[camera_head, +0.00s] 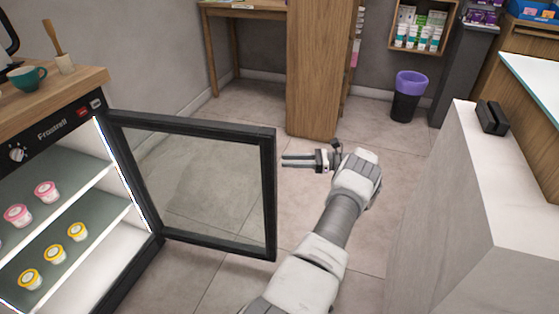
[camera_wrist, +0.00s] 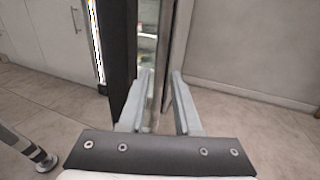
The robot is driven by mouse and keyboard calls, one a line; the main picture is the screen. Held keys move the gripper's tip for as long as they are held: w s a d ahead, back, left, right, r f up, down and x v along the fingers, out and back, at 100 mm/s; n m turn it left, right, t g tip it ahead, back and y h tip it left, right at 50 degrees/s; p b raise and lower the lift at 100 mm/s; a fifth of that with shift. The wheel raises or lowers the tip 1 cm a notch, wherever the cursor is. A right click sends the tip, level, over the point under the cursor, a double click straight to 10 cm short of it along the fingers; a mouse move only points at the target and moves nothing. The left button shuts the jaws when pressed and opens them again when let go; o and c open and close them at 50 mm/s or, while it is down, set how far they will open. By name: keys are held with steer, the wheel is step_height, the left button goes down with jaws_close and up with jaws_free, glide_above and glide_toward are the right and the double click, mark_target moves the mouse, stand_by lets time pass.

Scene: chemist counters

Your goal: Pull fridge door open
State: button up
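The fridge door (camera_head: 268,190), a dark frame around a glass pane, stands wide open in the head view, swung out to the right of the lit fridge (camera_head: 52,128). My gripper (camera_head: 283,160) is just right of the door's free edge, its fingers pointing left toward it. A small gap seems to show between fingertips and frame. In the wrist view my gripper (camera_wrist: 161,75) has its two fingers apart, with nothing clearly held between them. Dark upright frame parts (camera_wrist: 118,45) stand ahead of the fingers. I cannot see a handle.
Pink and yellow cups (camera_head: 47,192) stand on the fridge shelves. A teal cup (camera_head: 27,77) is on the wooden top. A white counter (camera_head: 470,190) stands to the right, a wooden panel (camera_head: 318,70) and black bin (camera_head: 406,100) behind. Tiled floor is clear between.

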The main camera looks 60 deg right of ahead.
steer(key=shift+v, duration=0.95)
steer(key=shift+r, duration=0.1)
